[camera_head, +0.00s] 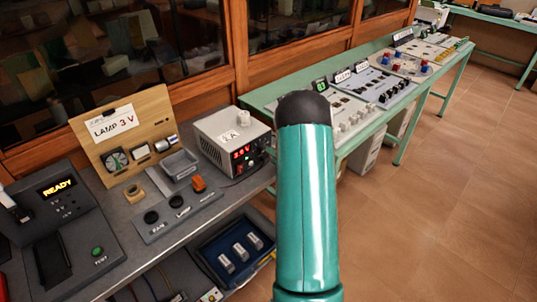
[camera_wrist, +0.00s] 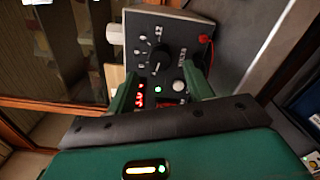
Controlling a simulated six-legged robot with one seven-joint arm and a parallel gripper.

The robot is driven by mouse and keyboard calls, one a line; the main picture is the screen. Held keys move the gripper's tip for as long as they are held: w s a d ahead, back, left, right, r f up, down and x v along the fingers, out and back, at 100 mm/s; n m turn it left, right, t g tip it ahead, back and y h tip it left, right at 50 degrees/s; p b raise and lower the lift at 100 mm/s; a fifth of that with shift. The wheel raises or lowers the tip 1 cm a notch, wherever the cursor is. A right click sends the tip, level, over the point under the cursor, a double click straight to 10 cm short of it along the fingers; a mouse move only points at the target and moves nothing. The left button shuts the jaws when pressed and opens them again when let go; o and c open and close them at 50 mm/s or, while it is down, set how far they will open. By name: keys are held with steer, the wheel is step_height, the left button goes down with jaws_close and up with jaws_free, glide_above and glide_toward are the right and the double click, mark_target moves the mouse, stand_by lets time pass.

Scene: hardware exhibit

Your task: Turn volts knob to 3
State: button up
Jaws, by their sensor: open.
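The power supply (camera_head: 222,132) is a pale box on the grey bench, with a red lit display (camera_head: 242,153) on its dark front. In the wrist view its dark front panel (camera_wrist: 185,30) shows a round black knob (camera_wrist: 160,56) with a pale pointer line and white marks around it. The head view does not clearly show my gripper.
A pale round button (camera_wrist: 179,86) and red lit digits (camera_wrist: 141,96) sit near the knob, with a red terminal (camera_wrist: 204,38) at the panel's edge. A wooden board reading LAMP 3 V (camera_head: 150,105) stands left of the supply. A grey tray (camera_head: 180,165) lies between.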

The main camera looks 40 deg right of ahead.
steer(key=s, duration=1)
steer(key=shift+d, duration=0.1)
